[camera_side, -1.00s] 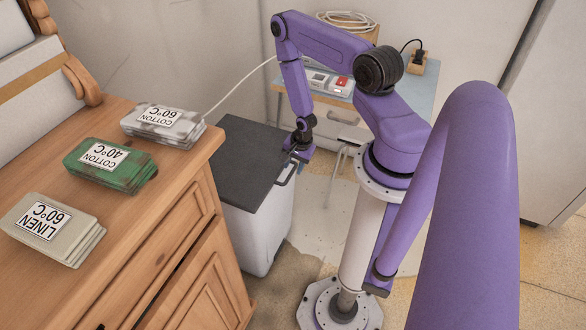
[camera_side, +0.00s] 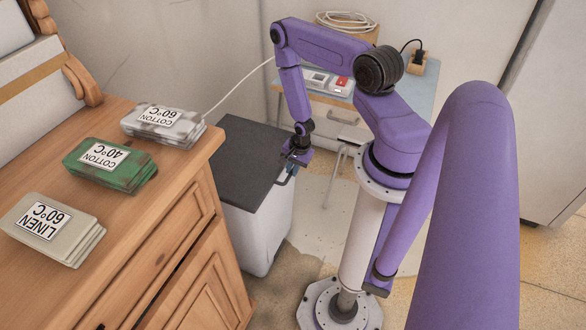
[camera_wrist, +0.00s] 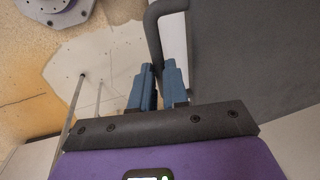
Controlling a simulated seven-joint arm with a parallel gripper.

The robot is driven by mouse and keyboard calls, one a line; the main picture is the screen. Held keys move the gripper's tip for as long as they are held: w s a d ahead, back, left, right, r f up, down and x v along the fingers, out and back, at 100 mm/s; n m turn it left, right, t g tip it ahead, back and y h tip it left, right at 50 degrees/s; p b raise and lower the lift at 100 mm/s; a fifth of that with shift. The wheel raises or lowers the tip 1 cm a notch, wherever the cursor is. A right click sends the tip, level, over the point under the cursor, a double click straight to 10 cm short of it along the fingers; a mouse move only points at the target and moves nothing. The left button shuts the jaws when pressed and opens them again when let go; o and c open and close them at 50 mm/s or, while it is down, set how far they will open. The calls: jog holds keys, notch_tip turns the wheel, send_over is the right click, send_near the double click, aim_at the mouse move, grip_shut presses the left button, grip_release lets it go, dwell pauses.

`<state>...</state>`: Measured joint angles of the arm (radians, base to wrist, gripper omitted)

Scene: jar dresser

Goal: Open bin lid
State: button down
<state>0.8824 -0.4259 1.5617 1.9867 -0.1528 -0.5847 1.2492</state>
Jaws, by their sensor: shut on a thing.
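The bin (camera_side: 258,235) is a white-grey box on the floor beside the wooden dresser. Its dark grey lid (camera_side: 240,155) lies flat on top, with a dark bar handle (camera_side: 284,181) at its right edge. My gripper (camera_side: 287,168) is at this handle, on the right side of the lid. In the wrist view, the blue fingers (camera_wrist: 158,84) are closed around the handle bar (camera_wrist: 155,32), which runs up from between them. The grey lid (camera_wrist: 250,50) fills the right of the wrist view. The fingers partly hide the handle.
The dresser (camera_side: 150,240) stands left of the bin and carries a grey stack (camera_side: 165,125), a green stack (camera_side: 108,165) and a beige stack (camera_side: 50,230) of labelled linen. A blue-topped table (camera_side: 345,105) stands behind my arm. Air above the lid is clear.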

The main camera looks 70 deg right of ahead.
jog(key=w+r+g, duration=0.1)
jog(key=w+r, duration=0.4)
jog(key=r, duration=0.6)
jog(key=w+r+g, duration=0.2)
jog(key=w+r, duration=0.3)
jog(key=r, duration=0.6)
jog(key=w+r, duration=0.6)
jog(key=w, duration=0.3)
jog(key=w+r, duration=0.5)
jog(key=w, duration=0.5)
jog(key=shift+r, duration=0.35)
jog(key=c, duration=1.1)
grip_release()
jog(key=shift+r, duration=0.1)
jog(key=shift+r, duration=0.1)
